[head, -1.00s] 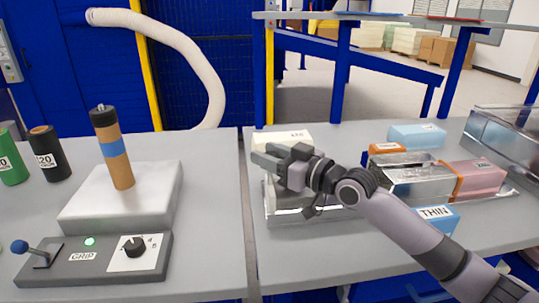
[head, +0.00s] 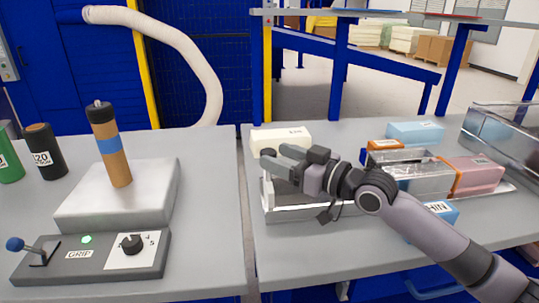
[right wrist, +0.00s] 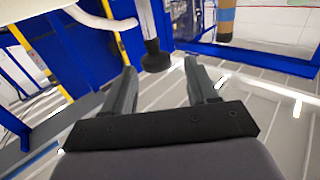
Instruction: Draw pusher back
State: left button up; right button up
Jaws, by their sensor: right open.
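My right gripper (head: 270,161) reaches in from the right over the near-left end of a clear-walled metal trough (head: 290,214). Its jaws are open and point left. In the right wrist view, a black knob on a grey rod (right wrist: 155,58) stands between and just beyond the open fingertips (right wrist: 159,67). It looks like the pusher's handle, and I see no finger closed on it. In the head view a small dark knob (head: 268,153) shows by the fingertips. My arm hides much of the trough. My left gripper is out of view.
A cream labelled block (head: 281,139) lies just behind the gripper. Blue, orange and pink blocks (head: 476,174) and a second metal trough (head: 425,178) are to the right. The left table holds a banded brown roller (head: 112,155) on a pale block and a GRIP control box (head: 90,258).

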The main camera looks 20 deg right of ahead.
jog(key=shift+v, duration=1.45)
jog(key=shift+s, duration=0.1)
